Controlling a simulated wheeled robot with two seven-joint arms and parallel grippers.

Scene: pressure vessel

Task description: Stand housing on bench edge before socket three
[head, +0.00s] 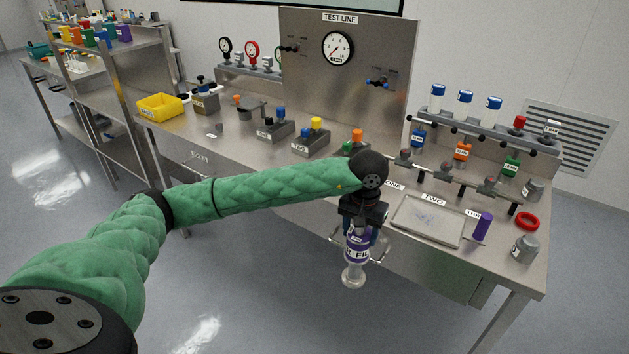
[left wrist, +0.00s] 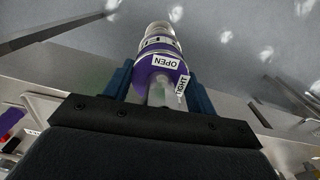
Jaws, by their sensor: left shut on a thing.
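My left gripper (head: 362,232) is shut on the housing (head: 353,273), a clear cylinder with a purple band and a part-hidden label. It hangs roughly upright in the air before the bench's front edge, left of the tray. In the left wrist view, the blue fingers (left wrist: 160,92) sit on either side of the housing (left wrist: 158,48), whose purple collar bears "OPEN" and "TIGHT" tags. The label for socket three (head: 473,213) shows partly behind a purple cylinder (head: 483,226) near the right end of the bench (head: 500,264). My right gripper is out of view.
A shallow steel tray (head: 428,220) lies near the front edge. A red ring (head: 526,221) and a grey jar (head: 525,249) stand at the right end. A rail with several fittings (head: 446,173) runs behind. A little bare bench front lies between tray and jar.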

